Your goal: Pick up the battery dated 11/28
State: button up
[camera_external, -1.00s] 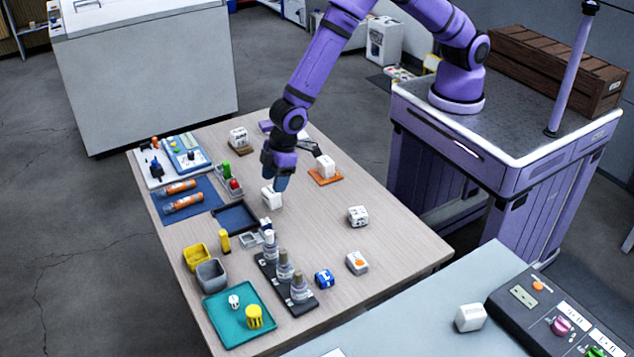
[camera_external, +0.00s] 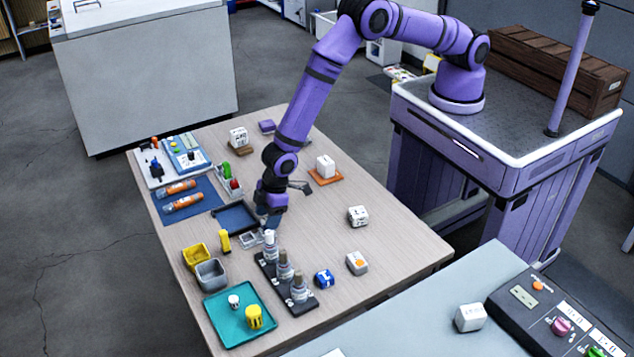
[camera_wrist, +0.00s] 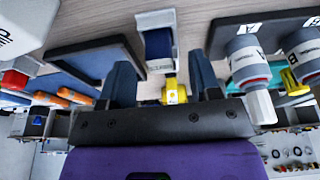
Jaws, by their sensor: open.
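My gripper (camera_external: 272,218) is low over the middle of the table, just behind the bottle rack. In the wrist view my gripper (camera_wrist: 163,78) is open, with a small white and dark-blue block (camera_wrist: 158,42) showing in the gap between its fingers, a little beyond the tips. The block has a small printed label that is too small to read, so I cannot confirm a date of 11/28 on it. In the external view my gripper hides this block. No date is readable on any other object.
A bottle rack (camera_external: 268,268) with lettered bottles stands close in front of my gripper. A dark tray (camera_external: 235,217) lies to its left. A yellow object (camera_external: 223,241) stands near a small clear tray (camera_external: 249,240). White blocks (camera_external: 357,216) stand to the right, with bare table between.

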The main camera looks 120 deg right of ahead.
jog(key=shift+x, duration=1.3)
jog(key=shift+c, duration=0.2)
jog(key=c, duration=1)
jog(key=shift+o, duration=0.2)
jog(key=shift+r, duration=0.15)
